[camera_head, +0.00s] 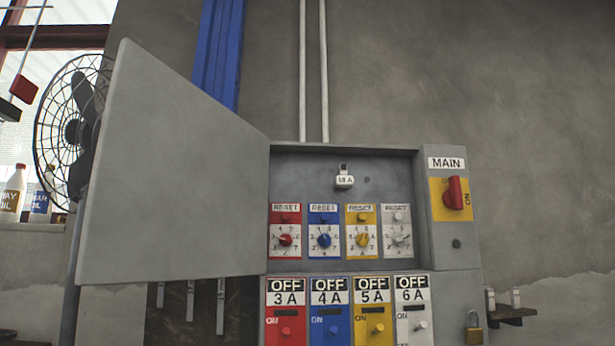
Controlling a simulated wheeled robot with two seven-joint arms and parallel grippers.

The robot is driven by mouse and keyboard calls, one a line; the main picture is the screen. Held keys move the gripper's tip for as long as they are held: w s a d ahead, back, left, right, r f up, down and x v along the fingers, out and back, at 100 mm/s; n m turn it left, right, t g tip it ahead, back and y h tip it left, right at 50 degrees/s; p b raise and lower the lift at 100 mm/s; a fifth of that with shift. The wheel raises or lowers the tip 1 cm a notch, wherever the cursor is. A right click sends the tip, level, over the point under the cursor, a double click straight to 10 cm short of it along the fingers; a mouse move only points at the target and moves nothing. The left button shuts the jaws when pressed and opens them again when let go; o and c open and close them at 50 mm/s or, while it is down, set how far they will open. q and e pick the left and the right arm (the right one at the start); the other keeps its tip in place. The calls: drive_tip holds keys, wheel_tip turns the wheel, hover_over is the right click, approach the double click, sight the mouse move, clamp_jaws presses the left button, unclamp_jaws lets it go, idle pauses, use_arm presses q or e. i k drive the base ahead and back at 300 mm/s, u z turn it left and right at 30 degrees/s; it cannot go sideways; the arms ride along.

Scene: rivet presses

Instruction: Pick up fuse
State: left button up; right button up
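A small white fuse-like piece (344,181) marked "18 A" sits in the upper back panel of the open grey electrical box (392,160). Two small white pieces stand on a little dark shelf (511,314) at the right: one (490,300) at its left end and one (515,298) near its middle. They may be fuses, but they are too small to tell. Neither of my grippers is in view.
The box door (170,175) is swung open to the left. Dials and OFF/ON switches fill the box front. A red MAIN switch (453,193) and a padlock (474,328) are at its right. A fan (72,130) and bottles (13,193) stand behind the door.

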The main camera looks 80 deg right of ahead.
sight(343, 167)
drive_tip(key=z, duration=1.75)
